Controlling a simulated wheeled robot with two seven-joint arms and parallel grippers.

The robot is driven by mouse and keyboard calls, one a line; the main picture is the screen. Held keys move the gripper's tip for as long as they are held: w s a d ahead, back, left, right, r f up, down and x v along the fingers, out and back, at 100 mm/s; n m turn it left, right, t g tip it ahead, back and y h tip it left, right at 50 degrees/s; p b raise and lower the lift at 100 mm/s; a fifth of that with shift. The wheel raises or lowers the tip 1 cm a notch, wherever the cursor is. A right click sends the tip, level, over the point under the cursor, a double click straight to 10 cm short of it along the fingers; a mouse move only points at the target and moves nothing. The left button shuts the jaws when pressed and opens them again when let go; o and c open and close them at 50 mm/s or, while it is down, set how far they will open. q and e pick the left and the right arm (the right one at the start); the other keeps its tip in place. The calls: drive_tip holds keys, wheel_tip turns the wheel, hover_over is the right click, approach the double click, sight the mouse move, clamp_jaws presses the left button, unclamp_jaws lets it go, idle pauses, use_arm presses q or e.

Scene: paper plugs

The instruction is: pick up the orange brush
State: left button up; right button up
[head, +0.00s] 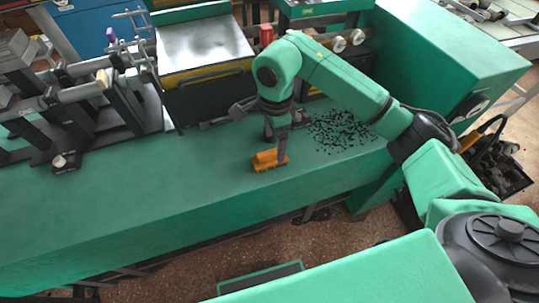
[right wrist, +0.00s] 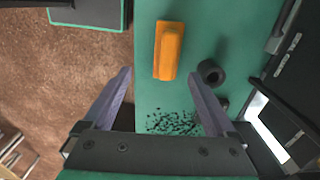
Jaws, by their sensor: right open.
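The orange brush (head: 264,161) lies on the green bench top near its front edge in the head view. It also shows in the right wrist view (right wrist: 168,50), lengthwise just beyond the fingertips. My right gripper (head: 276,149) is open and empty, pointing down at the brush. In the head view one finger overlaps the brush's right end; I cannot tell if they touch. In the right wrist view the two fingers of my right gripper (right wrist: 160,74) are wide apart with the brush ahead between their lines. My left gripper is not in view.
Black plugs or chips (head: 340,131) are scattered on the bench right of the gripper. A dark cylinder (right wrist: 210,72) stands close beside the brush. Machinery with a metal plate (head: 203,45) lines the back. The bench left of the brush is clear.

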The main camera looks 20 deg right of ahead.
sight(270, 153)
drive_tip(key=f, duration=0.3)
drive_tip(key=shift+w, duration=0.4)
drive_tip(key=f+p, duration=0.1)
drive_tip(key=f, duration=0.1)
drive_tip(key=a+f+p, duration=0.1)
drive_tip(key=f, duration=0.1)
drive_tip(key=shift+w+f, duration=0.15)
drive_tip(key=shift+f, duration=0.35)
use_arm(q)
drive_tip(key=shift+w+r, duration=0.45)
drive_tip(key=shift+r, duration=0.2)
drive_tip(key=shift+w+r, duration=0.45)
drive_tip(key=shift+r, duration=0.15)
use_arm(e)
clamp_jaws()
